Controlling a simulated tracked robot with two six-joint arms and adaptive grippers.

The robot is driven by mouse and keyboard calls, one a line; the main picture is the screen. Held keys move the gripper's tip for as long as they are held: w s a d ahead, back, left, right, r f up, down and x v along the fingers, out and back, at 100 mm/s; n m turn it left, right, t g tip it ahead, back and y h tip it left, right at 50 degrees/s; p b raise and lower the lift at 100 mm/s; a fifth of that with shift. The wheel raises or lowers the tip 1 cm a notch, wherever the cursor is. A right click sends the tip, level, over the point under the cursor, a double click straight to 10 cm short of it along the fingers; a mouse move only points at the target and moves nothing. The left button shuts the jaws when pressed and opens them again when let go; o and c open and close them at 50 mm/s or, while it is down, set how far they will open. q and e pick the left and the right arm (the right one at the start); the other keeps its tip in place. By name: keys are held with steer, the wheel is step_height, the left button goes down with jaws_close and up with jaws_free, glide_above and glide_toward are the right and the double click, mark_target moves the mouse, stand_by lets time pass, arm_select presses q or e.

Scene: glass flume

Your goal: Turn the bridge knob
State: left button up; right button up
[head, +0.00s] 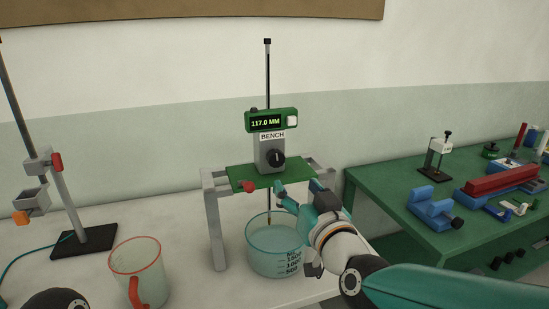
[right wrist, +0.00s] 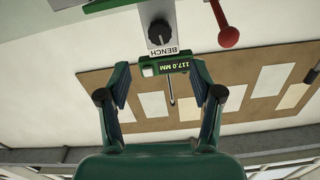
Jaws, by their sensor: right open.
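A black round knob (head: 276,158) with a white mark sits on the front of the grey BENCH post (head: 263,147), above the bridge's green plate (head: 243,175). It also shows at the top of the right wrist view (right wrist: 160,32). A small red knob (head: 248,187) is at the plate's front edge and also shows in the right wrist view (right wrist: 229,37). A green display (head: 268,121) reads 117.0 MM. My right gripper (head: 298,191) is open and empty, low and right of the black knob, apart from it. My left gripper is out of view.
A clear beaker (head: 272,262) stands under the bridge. A red-handled jug (head: 136,270) and a clamp stand (head: 84,240) are at left. A green table (head: 385,187) with blue and red parts is at right.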

mark_target(277, 161)
steer(key=p+x, duration=0.3)
steer(key=x, duration=0.9)
steer(key=shift+w+a, duration=0.15)
steer(key=shift+w, duration=0.15)
steer(key=c, duration=1.1)
steer(key=shift+f, duration=0.2)
steer(key=shift+c, duration=0.2)
steer(key=m+b, duration=0.3)
steer(key=b, duration=0.1)
steer(key=shift+f, duration=0.1)
steer(key=shift+m+b, duration=0.3)
steer(key=shift+m, duration=0.3)
steer(key=shift+r+m, duration=0.25)
steer(key=shift+m, duration=0.05)
